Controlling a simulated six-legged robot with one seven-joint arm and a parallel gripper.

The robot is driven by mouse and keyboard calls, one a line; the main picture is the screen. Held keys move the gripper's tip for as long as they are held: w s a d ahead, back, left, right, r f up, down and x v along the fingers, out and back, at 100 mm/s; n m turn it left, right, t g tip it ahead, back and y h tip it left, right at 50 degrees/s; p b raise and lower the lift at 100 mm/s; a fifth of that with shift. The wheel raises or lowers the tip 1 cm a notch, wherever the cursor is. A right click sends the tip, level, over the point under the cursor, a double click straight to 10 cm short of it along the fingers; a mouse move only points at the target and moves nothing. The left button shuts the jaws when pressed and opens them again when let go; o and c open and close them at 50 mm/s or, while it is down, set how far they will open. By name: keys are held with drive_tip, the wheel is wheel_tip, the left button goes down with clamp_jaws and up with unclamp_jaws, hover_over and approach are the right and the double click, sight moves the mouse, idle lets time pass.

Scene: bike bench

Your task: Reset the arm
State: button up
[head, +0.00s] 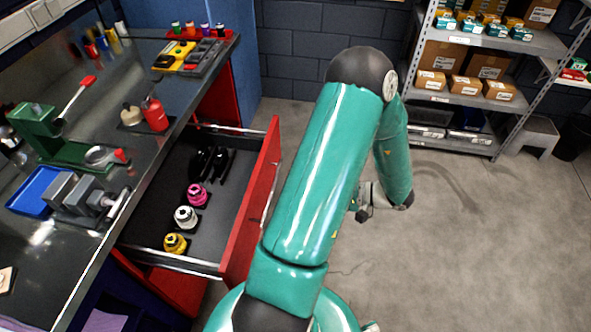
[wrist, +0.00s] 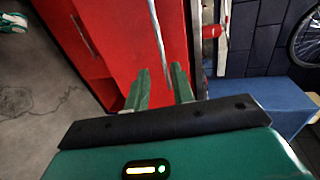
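My arm is teal with a dark elbow and rises through the middle of the head view, bending down on the far side of the open drawer. My gripper (wrist: 160,78) shows in the wrist view with its two green fingers apart and nothing between them. Beyond the fingers is a red cabinet face (wrist: 85,40); I cannot tell how near they are to it. In the head view the fingers cannot be made out, as the arm hides much of that area.
A drawer with a red front (head: 262,190) stands open left of my arm, holding yellow, silver and magenta parts and black items. The workbench (head: 150,150) carries a green vise (head: 45,135) and a red bottle (head: 155,113). Shelving (head: 470,100) stands back right; the floor (head: 470,250) at right is clear.

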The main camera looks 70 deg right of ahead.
drive_tip(key=w+a+r+n+g+y, duration=0.4)
drive_tip(key=w+a+r+g, duration=0.15)
drive_tip(key=w, duration=0.55)
drive_tip(key=w+a+r+n+g+y, duration=0.4)
drive_tip(key=w+a+r, duration=0.3)
drive_tip(key=w, duration=0.4)
drive_tip(key=w+a+r+n+h, duration=0.2)
drive_tip(key=a+r+n+h, duration=0.2)
drive_tip(key=a+r, duration=0.3)
drive_tip(key=w+a+r+n+h, duration=0.3)
drive_tip(key=a+r+n+h, duration=0.2)
drive_tip(key=a, duration=1.2)
drive_tip(key=shift+a+r+g, duration=0.2)
drive_tip(key=shift+r+g, duration=0.15)
drive_tip(key=shift+r, duration=0.55)
drive_tip(key=shift+d, duration=0.1)
